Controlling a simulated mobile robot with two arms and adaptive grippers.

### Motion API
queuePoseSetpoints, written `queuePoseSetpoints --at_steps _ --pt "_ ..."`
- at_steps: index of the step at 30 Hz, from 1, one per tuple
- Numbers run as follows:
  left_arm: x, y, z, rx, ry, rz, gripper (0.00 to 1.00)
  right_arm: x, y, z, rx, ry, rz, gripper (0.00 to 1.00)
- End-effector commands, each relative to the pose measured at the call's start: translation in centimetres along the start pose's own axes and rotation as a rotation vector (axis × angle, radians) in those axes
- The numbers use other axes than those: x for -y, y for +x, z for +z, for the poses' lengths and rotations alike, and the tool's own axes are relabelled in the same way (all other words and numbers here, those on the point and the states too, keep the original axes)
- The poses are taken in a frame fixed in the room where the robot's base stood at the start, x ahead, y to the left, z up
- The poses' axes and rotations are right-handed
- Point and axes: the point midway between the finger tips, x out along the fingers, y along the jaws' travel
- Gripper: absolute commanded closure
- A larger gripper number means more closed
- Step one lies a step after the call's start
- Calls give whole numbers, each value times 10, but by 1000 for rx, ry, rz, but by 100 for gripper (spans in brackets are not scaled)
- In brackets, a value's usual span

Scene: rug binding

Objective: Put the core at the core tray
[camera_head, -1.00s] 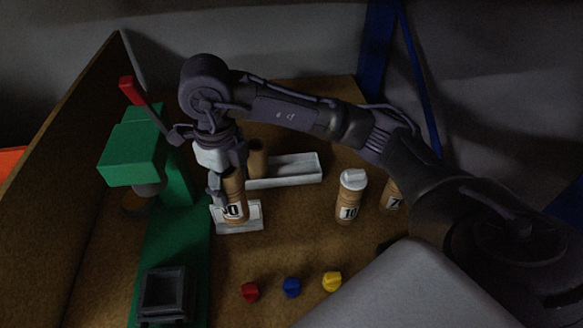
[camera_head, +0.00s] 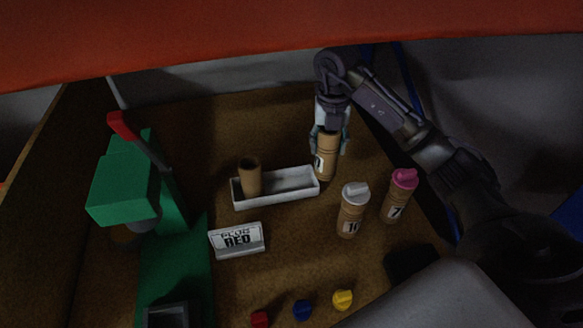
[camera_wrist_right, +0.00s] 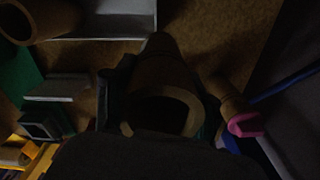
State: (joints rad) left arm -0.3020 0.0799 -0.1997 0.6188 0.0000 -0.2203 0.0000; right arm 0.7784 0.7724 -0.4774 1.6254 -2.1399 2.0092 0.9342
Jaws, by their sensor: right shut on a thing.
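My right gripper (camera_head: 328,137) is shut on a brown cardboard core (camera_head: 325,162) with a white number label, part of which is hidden. The core is upright, just right of the white core tray (camera_head: 292,199). In the right wrist view the held core (camera_wrist_right: 165,100) shows its open end between the fingers. Another brown core (camera_head: 250,178) stands in the left part of the tray, and the right part of the tray is empty. I cannot tell whether the held core touches the table. My left gripper is not in view.
A white-capped core (camera_head: 352,212) and a pink-capped core (camera_head: 398,200) stand at right. A "PLUG RED" sign (camera_head: 237,240) stands in front of the tray. Red (camera_head: 260,319), blue (camera_head: 302,309) and yellow (camera_head: 343,299) plugs lie nearer. A green press (camera_head: 125,190) stands left.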

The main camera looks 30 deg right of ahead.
Motion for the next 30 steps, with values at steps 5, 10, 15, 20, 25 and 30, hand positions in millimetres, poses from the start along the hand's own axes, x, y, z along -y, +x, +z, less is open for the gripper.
queuePoseSetpoints --at_steps 5,10,15,20,25,30 --pt "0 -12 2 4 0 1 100 -42 22 14 -5 -3 2 81" --pt "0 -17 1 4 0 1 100 -67 40 24 -3 -2 1 81" --pt "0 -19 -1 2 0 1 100 -76 48 27 0 -3 0 81" --pt "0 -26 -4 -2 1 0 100 -75 65 26 -4 -3 -1 81" --pt "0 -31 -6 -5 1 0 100 -75 86 27 -1 -3 -1 81" --pt "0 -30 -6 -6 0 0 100 -75 88 28 1 -3 0 81"
